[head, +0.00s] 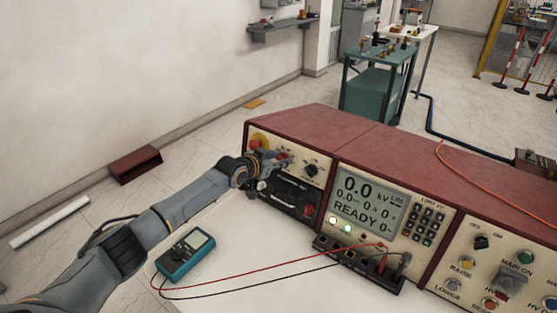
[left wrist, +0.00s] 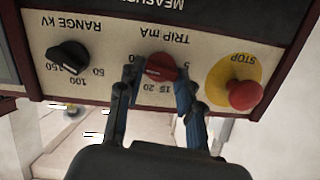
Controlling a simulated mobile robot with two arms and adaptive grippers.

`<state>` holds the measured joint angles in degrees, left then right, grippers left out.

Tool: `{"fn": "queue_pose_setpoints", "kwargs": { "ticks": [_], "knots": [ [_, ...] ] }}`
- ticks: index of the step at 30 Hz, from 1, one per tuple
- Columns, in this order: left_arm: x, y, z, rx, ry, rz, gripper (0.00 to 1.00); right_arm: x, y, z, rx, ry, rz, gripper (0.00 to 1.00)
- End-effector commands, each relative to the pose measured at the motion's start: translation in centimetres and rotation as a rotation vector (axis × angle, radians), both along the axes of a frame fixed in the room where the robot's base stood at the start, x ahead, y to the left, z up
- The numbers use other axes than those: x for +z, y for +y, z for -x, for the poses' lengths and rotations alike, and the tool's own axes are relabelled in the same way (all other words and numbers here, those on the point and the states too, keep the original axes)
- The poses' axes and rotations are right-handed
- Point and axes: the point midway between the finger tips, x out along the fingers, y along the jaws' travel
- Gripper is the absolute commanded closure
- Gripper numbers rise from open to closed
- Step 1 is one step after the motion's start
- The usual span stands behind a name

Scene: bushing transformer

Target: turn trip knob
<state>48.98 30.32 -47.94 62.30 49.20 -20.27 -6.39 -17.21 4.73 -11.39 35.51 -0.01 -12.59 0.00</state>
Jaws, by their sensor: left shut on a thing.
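The trip knob (left wrist: 160,67) is a red knob under the TRIP mA label, which reads upside down in the left wrist view. My left gripper (left wrist: 157,82) has one finger on each side of it and is shut on it. In the head view my left gripper (head: 270,163) is at the left end of the cream front panel, where the arm's end largely hides the knob. The scale marks 5, 15 and 20 show around the knob; its exact setting is hard to read. My right gripper is in neither view.
A red STOP button (left wrist: 243,95) on a yellow disc sits close beside the gripper. A black RANGE kV knob (left wrist: 68,55) is on the other side. A teal meter (head: 186,255) with red and black leads lies on the white table (head: 235,240). The display (head: 366,207) reads READY.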

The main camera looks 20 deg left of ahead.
Motion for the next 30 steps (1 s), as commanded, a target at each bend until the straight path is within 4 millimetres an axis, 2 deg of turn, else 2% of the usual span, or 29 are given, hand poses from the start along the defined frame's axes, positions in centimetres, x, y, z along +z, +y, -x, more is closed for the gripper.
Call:
{"fn": "queue_pose_setpoints", "kwargs": {
  "ticks": [15,30],
  "knots": [
    [-0.4,0.3,-0.1,0.083,0.116,0.321,0.96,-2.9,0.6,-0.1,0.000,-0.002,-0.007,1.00],
    [-0.3,0.5,-0.1,0.149,0.212,0.578,0.96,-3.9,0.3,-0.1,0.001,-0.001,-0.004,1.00]
  ]
}}
